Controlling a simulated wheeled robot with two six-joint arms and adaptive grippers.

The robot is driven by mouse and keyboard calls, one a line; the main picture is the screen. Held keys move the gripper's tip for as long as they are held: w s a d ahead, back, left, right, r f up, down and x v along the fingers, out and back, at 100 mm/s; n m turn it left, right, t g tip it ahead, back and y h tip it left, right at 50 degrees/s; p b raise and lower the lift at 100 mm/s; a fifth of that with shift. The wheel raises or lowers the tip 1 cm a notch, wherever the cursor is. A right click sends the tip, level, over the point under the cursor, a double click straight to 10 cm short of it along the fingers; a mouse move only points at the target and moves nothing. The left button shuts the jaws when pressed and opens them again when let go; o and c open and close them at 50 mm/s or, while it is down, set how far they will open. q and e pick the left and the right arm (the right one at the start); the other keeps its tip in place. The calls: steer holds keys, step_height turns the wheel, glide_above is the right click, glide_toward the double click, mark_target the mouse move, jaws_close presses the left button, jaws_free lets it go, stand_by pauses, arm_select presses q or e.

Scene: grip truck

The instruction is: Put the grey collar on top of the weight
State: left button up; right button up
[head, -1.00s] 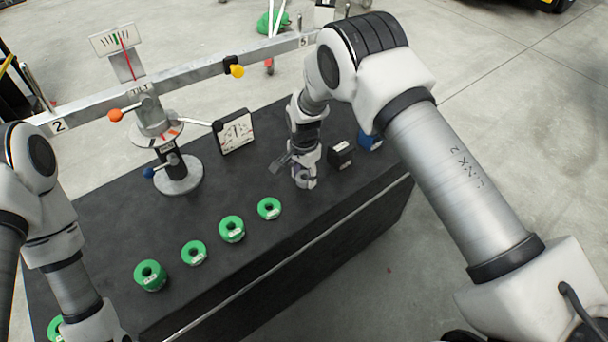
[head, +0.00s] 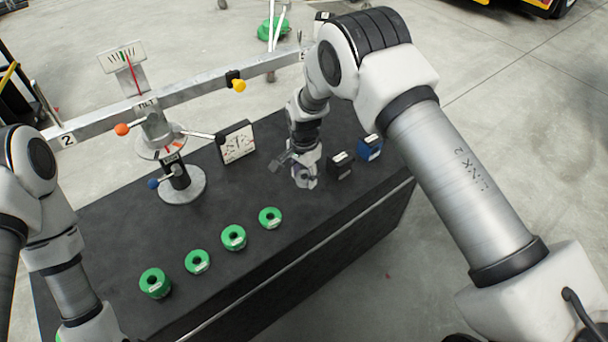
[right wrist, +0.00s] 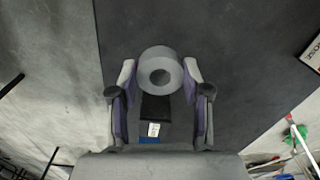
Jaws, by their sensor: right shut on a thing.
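The grey collar (right wrist: 161,75) is a thick ring with a round hole. My right gripper (right wrist: 160,84) is shut on it, one finger on each side. In the head view my right gripper (head: 304,178) points down over the black table, with the collar (head: 309,181) between its fingertips, partly hidden. Several green ring-shaped weights with white labels stand in a row; the nearest to the gripper is one weight (head: 270,217), left of and below it in the picture, apart from the collar. Which weight is meant cannot be told.
A black block (head: 340,166) and a blue block (head: 369,147) stand just right of the right gripper. A balance beam (head: 190,85) on a round-based stand (head: 182,187) crosses the back left, with a dial box (head: 236,142). The black table (head: 225,195) is clear between gripper and stand.

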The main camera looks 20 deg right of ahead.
step_height(320, 180, up, 7)
steer(key=p, duration=0.5)
steer(key=shift+r, duration=0.2)
stand_by(0.5)
